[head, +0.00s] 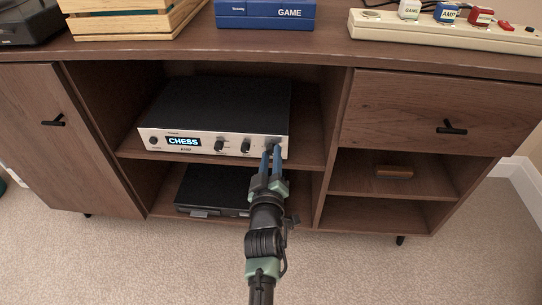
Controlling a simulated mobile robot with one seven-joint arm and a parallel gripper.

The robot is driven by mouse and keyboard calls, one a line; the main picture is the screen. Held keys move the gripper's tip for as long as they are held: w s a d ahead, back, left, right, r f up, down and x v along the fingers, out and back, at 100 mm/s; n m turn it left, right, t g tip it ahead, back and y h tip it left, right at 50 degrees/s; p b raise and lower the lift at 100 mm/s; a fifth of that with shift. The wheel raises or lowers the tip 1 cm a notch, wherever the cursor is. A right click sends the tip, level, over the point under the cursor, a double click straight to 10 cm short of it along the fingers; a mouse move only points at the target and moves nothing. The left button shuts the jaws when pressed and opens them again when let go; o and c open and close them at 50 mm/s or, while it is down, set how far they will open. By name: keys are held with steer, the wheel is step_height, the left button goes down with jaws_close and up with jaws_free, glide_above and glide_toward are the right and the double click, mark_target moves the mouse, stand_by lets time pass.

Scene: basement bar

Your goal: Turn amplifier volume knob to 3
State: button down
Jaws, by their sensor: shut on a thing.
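The amplifier (215,110) is a black box with a silver front, on the upper middle shelf of the wooden cabinet. Two dark knobs, one at centre (219,146) and one further right (245,147), show on the front. My gripper (271,155) reaches up to the right end of the front, its blue fingers closed around the rightmost knob there. The fingers mostly hide that knob, and I cannot read its setting or any scale marks.
A black device (213,188) sits on the shelf below, partly behind my gripper. The cabinet's divider (334,140) stands close to the right. A power strip (450,30) with labelled plugs, a blue game box (266,13) and a wooden crate (135,22) are on top.

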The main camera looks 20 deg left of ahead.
steer(key=shift+m, duration=0.6)
steer(key=c, duration=0.6)
jaws_free()
steer(key=shift+s, duration=0.1)
steer(key=p+v, duration=1)
steer(key=v, duration=0.3)
